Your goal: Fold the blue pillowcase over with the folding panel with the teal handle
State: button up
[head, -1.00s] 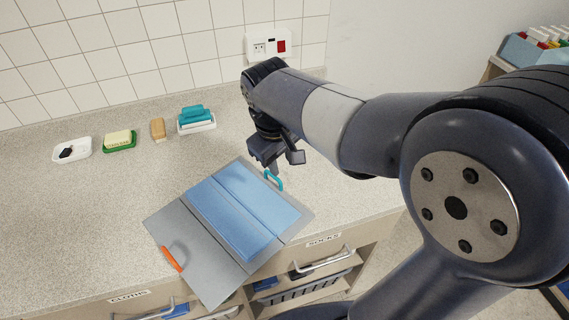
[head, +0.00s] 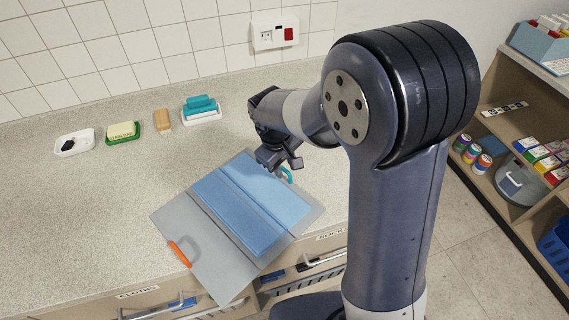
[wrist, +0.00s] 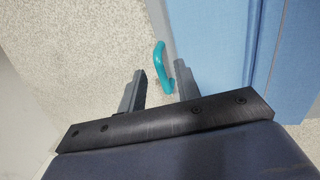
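The blue pillowcase (head: 264,193) lies flat on a grey folding board on the counter, with creases or seams along its length. It also shows in the wrist view (wrist: 215,40). The panel with the teal handle (head: 287,175) is at the board's far right, mostly covered by the cloth. An orange handle (head: 181,253) is on the near left panel (head: 205,263). My gripper (head: 281,165) is above the board's far right edge, close to the teal handle. In the wrist view my gripper (wrist: 160,82) is open, with the teal handle (wrist: 158,62) in line with the finger gap; contact cannot be told.
Along the wall stand a white dish (head: 75,143), a green butter-like dish (head: 123,133), a tan block (head: 162,120) and a white tray with a teal item (head: 201,110). Drawers are under the counter's front edge. A shelf (head: 500,170) with goods stands right. The counter's left is clear.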

jog(key=shift+f, duration=0.3)
jog(key=shift+c, duration=0.4)
grip_shut()
